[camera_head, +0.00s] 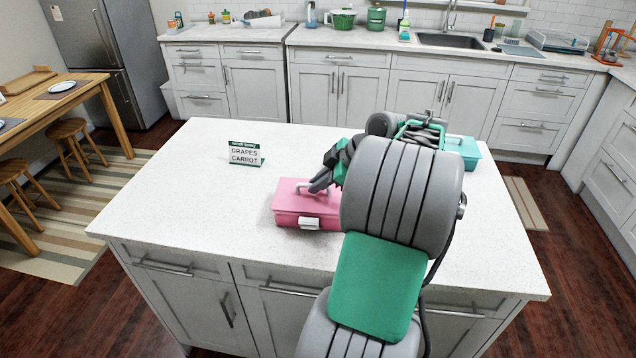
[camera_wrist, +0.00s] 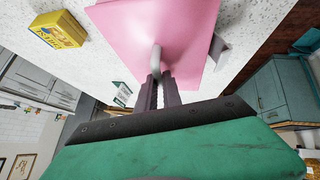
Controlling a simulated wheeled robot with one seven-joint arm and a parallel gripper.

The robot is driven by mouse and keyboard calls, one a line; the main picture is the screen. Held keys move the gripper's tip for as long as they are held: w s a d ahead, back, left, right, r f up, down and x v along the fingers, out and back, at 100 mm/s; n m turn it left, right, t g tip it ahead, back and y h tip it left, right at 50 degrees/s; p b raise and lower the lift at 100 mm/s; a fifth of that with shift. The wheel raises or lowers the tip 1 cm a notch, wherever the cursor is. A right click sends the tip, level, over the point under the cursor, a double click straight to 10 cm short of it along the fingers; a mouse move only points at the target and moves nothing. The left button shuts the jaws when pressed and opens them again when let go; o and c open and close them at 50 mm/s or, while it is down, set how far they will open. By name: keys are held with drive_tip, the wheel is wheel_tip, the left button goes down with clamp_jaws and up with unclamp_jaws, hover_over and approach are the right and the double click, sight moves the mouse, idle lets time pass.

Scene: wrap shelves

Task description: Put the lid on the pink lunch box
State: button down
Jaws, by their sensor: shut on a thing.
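The pink lunch box (camera_head: 308,222) stands on the island counter with its pale latch facing front. Its pink lid (camera_head: 290,190) lies over the top, roughly lined up with the box. I cannot tell whether it is fully seated. My gripper (camera_head: 317,187) reaches in from the right and is shut on the lid's grey handle. In the wrist view, the fingers of my gripper (camera_wrist: 159,76) pinch the handle in the middle of the pink lid (camera_wrist: 185,25). The lid hides the box's inside, and my arm covers the area to its right.
A sign reading "GRAPES CARROT" (camera_head: 246,154) stands behind and left of the box. A teal box (camera_head: 466,152) is at the island's far right, partly behind my arm. A yellow box (camera_wrist: 58,30) shows in the wrist view. The island's left side (camera_head: 170,205) is clear.

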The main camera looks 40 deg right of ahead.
drive_tip(key=shift+f, duration=0.25)
drive_tip(key=c, duration=1.4)
unclamp_jaws()
drive_tip(key=shift+c, duration=0.2)
drive_tip(key=v, duration=0.8)
